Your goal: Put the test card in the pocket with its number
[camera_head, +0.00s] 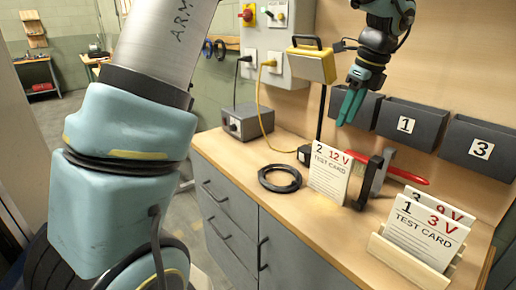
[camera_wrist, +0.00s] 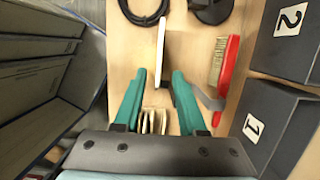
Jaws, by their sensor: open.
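The test card marked 2, 12 V (camera_head: 327,172) stands upright on the bench. In the wrist view the card (camera_wrist: 160,45) shows edge-on as a thin pale strip, beyond and roughly between my fingertips. My gripper (camera_head: 346,118) is open and empty above the bench; it also shows in the wrist view (camera_wrist: 159,78). Two more cards, 1, 3 V (camera_head: 424,232) and 3, 9 V (camera_head: 447,208), stand in a wooden rack (camera_head: 412,265). Dark wall pockets carry labels: pocket 1 (camera_head: 405,125), pocket 3 (camera_head: 480,150) and pocket 2 (camera_wrist: 291,20), whose label is hidden in the head view.
A red-handled brush (camera_wrist: 227,65) lies between the card and the pockets. A black upright piece (camera_head: 372,180) stands right of card 2. A black cable coil (camera_head: 279,179), a grey box (camera_head: 247,122) and a yellow lamp (camera_head: 312,64) are to the left.

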